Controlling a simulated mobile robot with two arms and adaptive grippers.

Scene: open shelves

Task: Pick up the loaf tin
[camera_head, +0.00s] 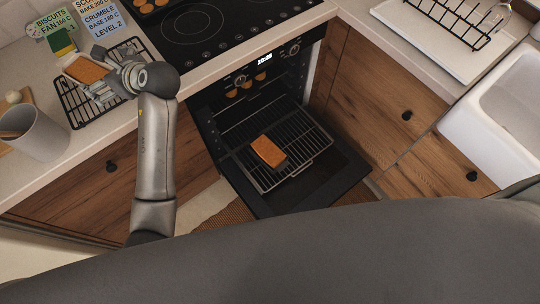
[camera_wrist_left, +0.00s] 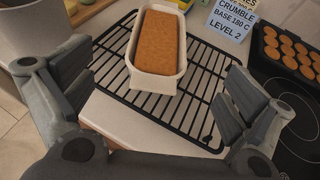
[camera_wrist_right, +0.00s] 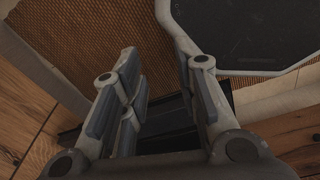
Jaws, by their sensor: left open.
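The loaf tin (camera_wrist_left: 136,73) is white, with an orange-brown loaf (camera_wrist_left: 161,42) in it, and stands on a black wire rack (camera_wrist_left: 112,72) on the counter. The tin also shows in the head view at upper left (camera_head: 68,74), partly hidden by my left gripper (camera_head: 104,76). In the left wrist view my left gripper (camera_wrist_left: 155,78) is open, one finger on each side of the tin's near end, apart from it. My right gripper (camera_wrist_right: 160,72) shows in its wrist view, fingers apart and nothing between them, low over the floor.
The oven door (camera_head: 313,182) is open, with another orange-brown loaf (camera_head: 268,151) on the pulled-out oven rack (camera_head: 300,163). A grey-white pot (camera_head: 40,140) stands left of the wire rack. Label cards (camera_head: 101,20) stand behind it, and the hob (camera_head: 195,20) lies to its right.

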